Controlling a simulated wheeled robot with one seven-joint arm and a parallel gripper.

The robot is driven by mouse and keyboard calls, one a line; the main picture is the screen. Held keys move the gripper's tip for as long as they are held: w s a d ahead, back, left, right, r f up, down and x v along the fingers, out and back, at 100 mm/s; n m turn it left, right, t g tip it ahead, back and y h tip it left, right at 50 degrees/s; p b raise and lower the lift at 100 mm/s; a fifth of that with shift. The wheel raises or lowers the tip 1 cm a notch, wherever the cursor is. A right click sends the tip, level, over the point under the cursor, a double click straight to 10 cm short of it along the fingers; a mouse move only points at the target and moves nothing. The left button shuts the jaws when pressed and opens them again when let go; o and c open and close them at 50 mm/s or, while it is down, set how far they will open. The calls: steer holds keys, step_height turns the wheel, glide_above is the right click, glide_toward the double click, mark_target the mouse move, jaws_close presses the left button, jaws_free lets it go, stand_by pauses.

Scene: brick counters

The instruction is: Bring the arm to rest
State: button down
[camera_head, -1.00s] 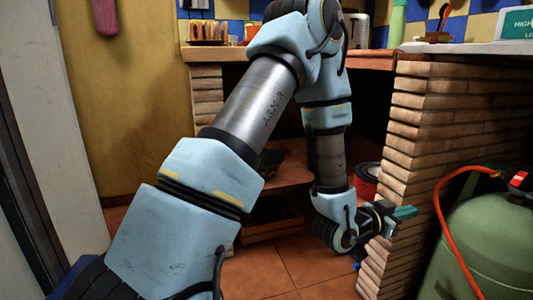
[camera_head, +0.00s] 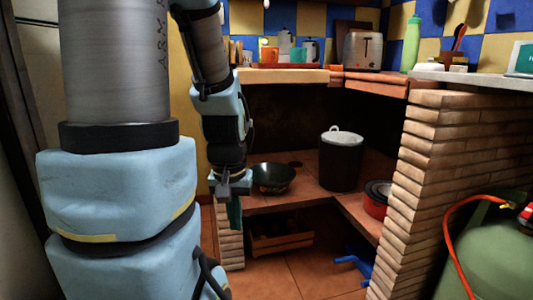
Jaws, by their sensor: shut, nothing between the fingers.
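My arm is raised and folded at the left of the head view, its light-blue and grey links filling that side. My gripper (camera_head: 234,218) hangs pointing down in front of the left brick pillar. Its teal fingers are together with nothing between them. They are apart from the dark bowl to their right. The arm's upper bend is out of the frame.
A dark bowl (camera_head: 272,177) and a black pot (camera_head: 340,160) stand on the lower shelf, a red pot (camera_head: 377,197) nearer right. A wooden crate (camera_head: 281,240) sits below. A brick pillar (camera_head: 425,170) and green gas cylinder (camera_head: 490,250) stand right.

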step_height(320, 180, up, 37)
steer(key=p, duration=3.5)
steer(key=shift+p, duration=0.3)
